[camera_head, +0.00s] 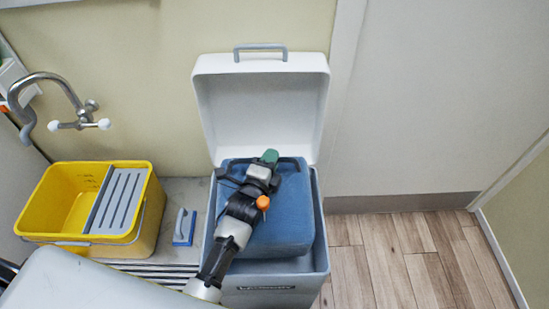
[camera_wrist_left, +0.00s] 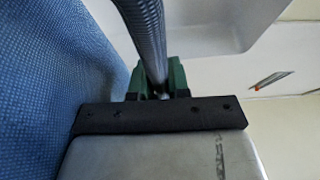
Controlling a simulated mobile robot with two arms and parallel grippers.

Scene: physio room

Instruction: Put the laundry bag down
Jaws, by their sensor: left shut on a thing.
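The laundry bag (camera_head: 285,215) is a blue fabric block with dark handles. It is within the walls of an open grey-white bin (camera_head: 318,262), its top at about rim height; I cannot tell if it rests on the bottom. My left gripper (camera_head: 269,157), with green fingers, is over the bag's back edge. In the left wrist view, my left gripper (camera_wrist_left: 160,88) is shut on the bag's dark woven handle (camera_wrist_left: 143,30), and the blue bag side (camera_wrist_left: 40,80) fills the left. My arm hides part of the bag. My right gripper is not in view.
The bin's lid (camera_head: 262,105) stands open at the back. To the left are a yellow bucket (camera_head: 148,215) with a grey wringer, a small blue-and-white brush (camera_head: 184,227) and a wall tap (camera_head: 62,92). The wooden floor (camera_head: 400,260) to the right is clear.

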